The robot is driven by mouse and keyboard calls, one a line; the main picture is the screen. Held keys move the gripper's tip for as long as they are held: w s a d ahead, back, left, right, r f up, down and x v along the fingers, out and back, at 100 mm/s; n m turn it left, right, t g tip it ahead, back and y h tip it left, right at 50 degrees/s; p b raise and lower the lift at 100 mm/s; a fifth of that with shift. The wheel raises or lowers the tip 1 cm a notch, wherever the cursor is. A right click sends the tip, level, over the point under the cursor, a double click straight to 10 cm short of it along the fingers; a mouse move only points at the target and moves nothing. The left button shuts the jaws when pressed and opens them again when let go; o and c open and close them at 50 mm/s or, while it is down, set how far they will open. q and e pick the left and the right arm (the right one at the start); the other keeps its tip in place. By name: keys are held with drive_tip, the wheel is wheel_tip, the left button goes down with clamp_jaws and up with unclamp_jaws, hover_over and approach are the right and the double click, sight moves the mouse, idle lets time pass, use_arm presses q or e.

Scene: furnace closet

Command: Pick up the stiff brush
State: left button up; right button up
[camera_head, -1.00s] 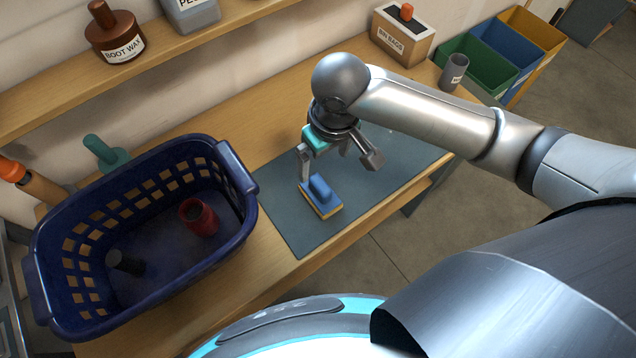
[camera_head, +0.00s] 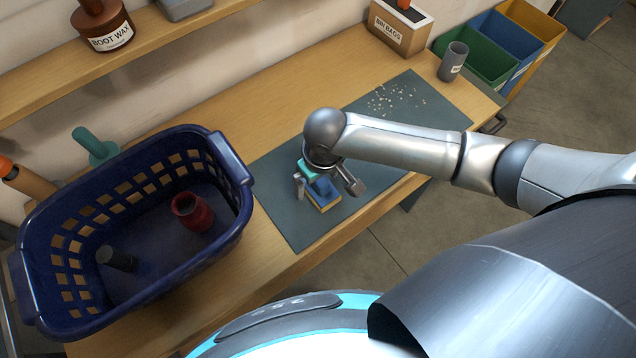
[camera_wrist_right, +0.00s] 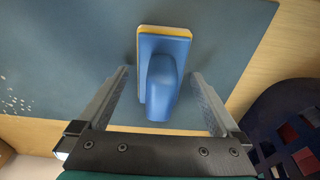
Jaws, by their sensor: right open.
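The stiff brush (camera_head: 322,195) has a blue back and handle and a yellowish edge. It lies on the dark grey mat (camera_head: 287,220) on the bench, and it also shows in the right wrist view (camera_wrist_right: 163,75). My right gripper (camera_head: 328,190) is open above the brush, partly hiding it in the head view. In the right wrist view the two fingers (camera_wrist_right: 160,88) stand on either side of the blue handle, with gaps on both sides. I cannot tell whether the fingers reach down to handle height. My left gripper is not in view.
A dark blue basket (camera_head: 235,215) holding a red cup (camera_head: 193,211) and a dark cylinder (camera_head: 117,259) stands left of the mat. A grey cup (camera_head: 452,62) and bin bags box (camera_head: 400,30) stand at the back. Pale crumbs (camera_head: 395,100) lie on the mat's far part.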

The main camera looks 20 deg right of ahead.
drive_tip(key=c, duration=1.4)
drive_tip(key=shift+c, duration=0.2)
drive_tip(key=shift+r, duration=0.15)
wheel_tip(320, 180, up, 20)
drive_tip(key=p, duration=0.3)
drive_tip(key=shift+p, duration=0.35)
